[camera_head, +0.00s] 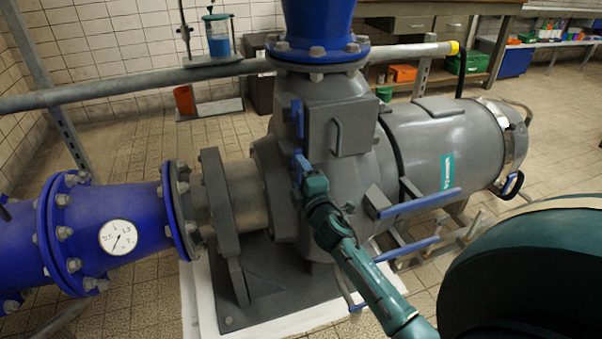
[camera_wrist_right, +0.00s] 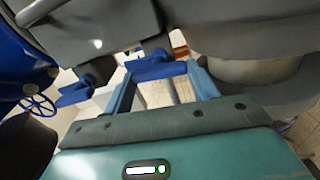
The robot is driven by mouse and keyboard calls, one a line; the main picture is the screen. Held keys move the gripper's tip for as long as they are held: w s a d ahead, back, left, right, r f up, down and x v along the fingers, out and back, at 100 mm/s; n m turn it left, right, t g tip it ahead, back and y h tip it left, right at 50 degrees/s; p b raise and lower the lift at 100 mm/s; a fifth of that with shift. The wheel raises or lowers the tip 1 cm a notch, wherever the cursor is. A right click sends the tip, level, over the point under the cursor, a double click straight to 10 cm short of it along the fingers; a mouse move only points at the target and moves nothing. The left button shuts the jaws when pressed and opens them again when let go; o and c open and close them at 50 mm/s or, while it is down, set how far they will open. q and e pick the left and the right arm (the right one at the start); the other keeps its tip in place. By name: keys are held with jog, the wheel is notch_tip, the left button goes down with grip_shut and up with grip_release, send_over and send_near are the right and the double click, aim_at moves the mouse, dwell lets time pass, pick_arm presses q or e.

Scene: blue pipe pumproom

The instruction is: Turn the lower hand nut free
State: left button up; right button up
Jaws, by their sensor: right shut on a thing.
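The lower hand nut (camera_head: 299,160), a small blue winged piece, sits on the front of the grey pump casing in the head view. My right gripper (camera_head: 304,178) comes up to it from below right, and the green wrist partly hides the contact. In the right wrist view the blue lower hand nut (camera_wrist_right: 158,67) lies between the tips of my right gripper (camera_wrist_right: 161,74), which is shut on it. A second blue hand nut (camera_head: 297,118) is above it on the casing; a similar blue piece (camera_wrist_right: 76,94) shows left in the wrist view. My left gripper is not in view.
The grey pump casing (camera_head: 340,125) and motor (camera_head: 445,145) stand close to my right arm. Blue bars (camera_head: 420,203) stick out right of the wrist. A blue pipe with a gauge (camera_head: 117,237) is at the left. A grey rail (camera_head: 130,88) runs behind.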

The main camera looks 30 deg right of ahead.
jog(key=shift+w+r+n, duration=0.1)
jog(key=shift+n, duration=0.6)
jog(key=o, duration=1)
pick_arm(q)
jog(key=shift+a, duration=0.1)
pick_arm(e)
jog(key=v, duration=1.3)
jog(key=shift+a, duration=0.1)
